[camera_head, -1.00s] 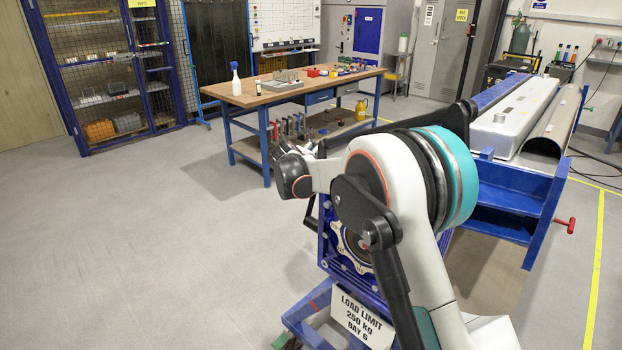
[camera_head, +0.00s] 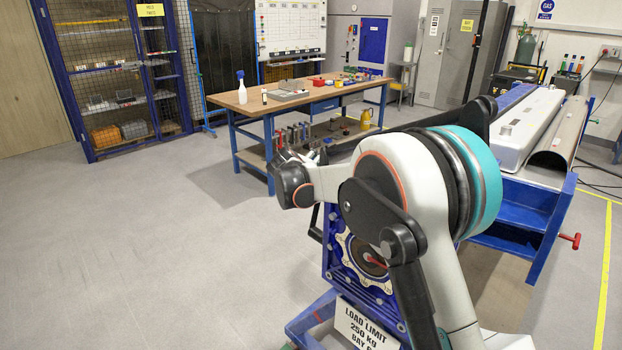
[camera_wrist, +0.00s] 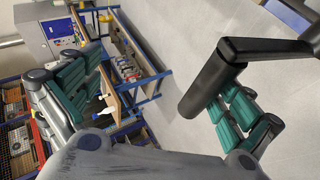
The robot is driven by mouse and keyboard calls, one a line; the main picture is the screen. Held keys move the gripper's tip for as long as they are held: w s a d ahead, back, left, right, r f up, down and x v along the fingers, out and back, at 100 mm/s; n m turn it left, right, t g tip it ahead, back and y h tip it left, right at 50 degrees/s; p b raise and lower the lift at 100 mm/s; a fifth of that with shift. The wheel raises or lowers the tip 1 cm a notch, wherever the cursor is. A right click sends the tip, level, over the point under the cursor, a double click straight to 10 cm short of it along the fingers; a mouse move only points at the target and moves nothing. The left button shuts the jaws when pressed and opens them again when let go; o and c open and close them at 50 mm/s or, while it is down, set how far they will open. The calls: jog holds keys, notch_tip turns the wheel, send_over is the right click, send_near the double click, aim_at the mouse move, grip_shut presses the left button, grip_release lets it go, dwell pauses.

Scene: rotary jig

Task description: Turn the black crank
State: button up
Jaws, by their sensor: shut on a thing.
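The black crank (camera_wrist: 215,80) shows in the wrist view as a thick cylindrical grip on a dark arm that runs to the upper right. My gripper (camera_wrist: 165,75) has green-padded fingers on both sides and is shut on the crank; the grip lies close to the right finger. The exact contact is hard to see. In the head view, my arm covers much of the blue jig end plate (camera_head: 335,262), and my gripper (camera_head: 300,156) is largely hidden behind my wrist. A toothed ring with a red mark shows on the plate.
A load limit sign (camera_head: 364,328) hangs low on the jig. A blue stand with a long grey part (camera_head: 525,125) is at the right. A wooden-topped workbench (camera_head: 245,103) stands behind, and a mesh cabinet (camera_head: 115,75) at the back left. The floor at left is clear.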

jog(key=shift+s+d+r, duration=0.15)
jog(key=shift+s+r, duration=0.3)
jog(key=shift+r, duration=0.2)
jog(key=shift+s+d+r, duration=0.15)
jog(key=shift+s+r, duration=0.25)
jog(key=shift+r, duration=0.2)
jog(key=shift+s+d+r, duration=0.3)
jog(key=shift+s+r, duration=0.2)
jog(key=shift+s, duration=0.15)
jog(key=shift+c, duration=1.2)
jog(key=shift+s+f, duration=0.1)
jog(key=shift+s, duration=0.05)
jog(key=c, duration=0.5)
jog(key=shift+s+a+p, duration=0.15)
jog(key=shift+a+p, duration=0.1)
jog(key=shift+p, duration=0.05)
jog(key=shift+c, duration=0.7)
jog(key=a+f+p+v, duration=0.1)
jog(key=p+v, duration=0.1)
jog(key=v, duration=0.8)
jog(key=shift+s+f, duration=0.2)
jog(key=shift+s, duration=0.2)
jog(key=shift+d, duration=0.1)
